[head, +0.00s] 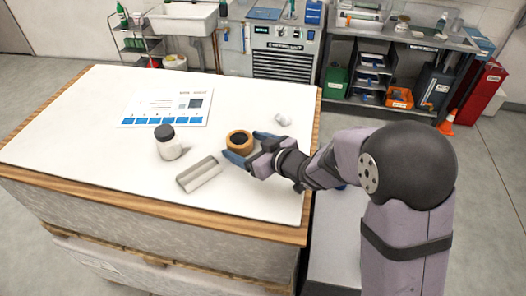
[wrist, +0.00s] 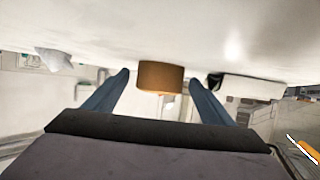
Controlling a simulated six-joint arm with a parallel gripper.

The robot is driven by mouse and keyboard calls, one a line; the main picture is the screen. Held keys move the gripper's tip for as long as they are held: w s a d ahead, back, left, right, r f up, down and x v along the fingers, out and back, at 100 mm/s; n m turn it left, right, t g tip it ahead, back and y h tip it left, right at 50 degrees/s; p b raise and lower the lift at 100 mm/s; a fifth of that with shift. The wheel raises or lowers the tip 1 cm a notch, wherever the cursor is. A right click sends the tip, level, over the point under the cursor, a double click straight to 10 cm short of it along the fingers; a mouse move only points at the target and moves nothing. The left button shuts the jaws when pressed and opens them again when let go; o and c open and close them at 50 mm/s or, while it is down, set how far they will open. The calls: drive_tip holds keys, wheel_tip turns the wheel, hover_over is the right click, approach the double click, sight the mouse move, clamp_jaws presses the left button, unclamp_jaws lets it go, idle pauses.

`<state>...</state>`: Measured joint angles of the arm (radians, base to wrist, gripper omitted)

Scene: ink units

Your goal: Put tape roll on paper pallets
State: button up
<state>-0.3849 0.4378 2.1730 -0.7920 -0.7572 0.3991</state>
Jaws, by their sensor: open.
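The tape roll (head: 241,148), an orange-brown ring with a dark centre, is at the white top of the paper pallets (head: 90,115), right of the middle. My gripper (head: 249,148) reaches in from the right with blue fingers open on either side of the roll. In the wrist view the roll (wrist: 160,78) shows between the two open fingers (wrist: 158,88), with gaps on both sides. The wrist picture looks upside down, with the white surface at the top. The roll's underside is hidden in the head view.
A black-capped jar (head: 170,150) and a pale trough-shaped piece (head: 199,174) lie left of the roll. A small white object (head: 282,120) lies behind my gripper. A printed sheet (head: 168,106) lies at the back. The left and front-left top is clear.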

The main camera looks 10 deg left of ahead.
drive_tip(key=b+v, duration=0.1)
drive_tip(key=v, duration=1)
drive_tip(key=shift+s+d, duration=0.15)
drive_tip(key=shift+s, duration=0.05)
drive_tip(key=shift+w+f, duration=0.1)
